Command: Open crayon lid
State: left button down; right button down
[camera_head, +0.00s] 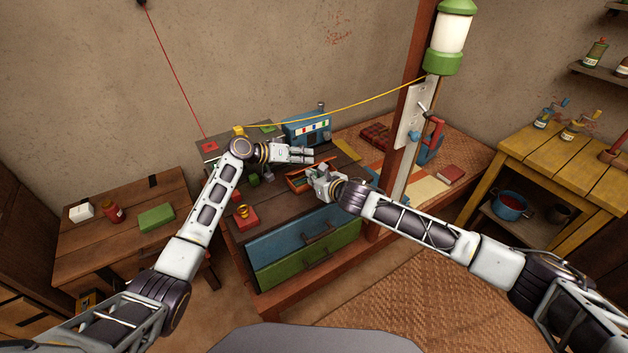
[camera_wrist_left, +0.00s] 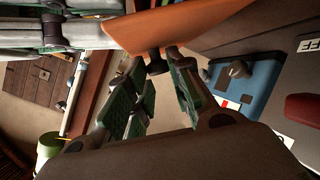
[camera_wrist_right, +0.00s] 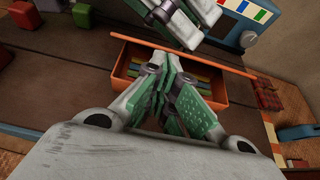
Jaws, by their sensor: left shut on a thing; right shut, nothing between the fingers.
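The orange crayon box (camera_wrist_right: 122,82) stands on the dark wooden desk, with coloured crayons (camera_wrist_right: 133,70) showing inside. Its orange lid (camera_wrist_left: 185,25) shows as a thin edge across the far side of the box in the right wrist view (camera_wrist_right: 225,65). My left gripper (camera_wrist_left: 155,68) is shut on the lid's dark knob (camera_wrist_left: 155,62). In the head view the left gripper (camera_head: 310,156) is just behind the box (camera_head: 296,184). My right gripper (camera_wrist_right: 165,62) is shut and empty over the box, hiding its middle; it also shows in the head view (camera_head: 318,172). Whether the lid touches the box is unclear.
A blue device (camera_head: 305,130) with coloured buttons stands behind the box. Red and green blocks (camera_wrist_right: 83,15) lie to the left on the desk. A wooden post (camera_head: 400,130) rises to the right.

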pick_arm(q)
jog(key=shift+s+d+f, duration=0.2)
jog(key=shift+f, duration=0.05)
pick_arm(e)
jog(key=shift+w+r, duration=0.25)
jog(key=shift+r, duration=0.3)
pick_arm(q)
jog(key=c, duration=1.3)
grip_release()
jog(key=shift+f, duration=0.1)
pick_arm(e)
jog(key=shift+a, duration=0.1)
pick_arm(q)
jog(key=shift+o, duration=0.2)
pick_arm(e)
jog(key=shift+r, duration=0.1)
pick_arm(q)
jog(key=shift+a, duration=0.1)
jog(key=shift+v, duration=0.8)
pick_arm(e)
jog(key=shift+s+f, duration=0.15)
jog(key=shift+f, duration=0.2)
pick_arm(q)
jog(key=v, duration=1)
jog(key=shift+a+r, duration=0.2)
jog(key=shift+r, duration=0.15)
jog(key=shift+w, duration=0.1)
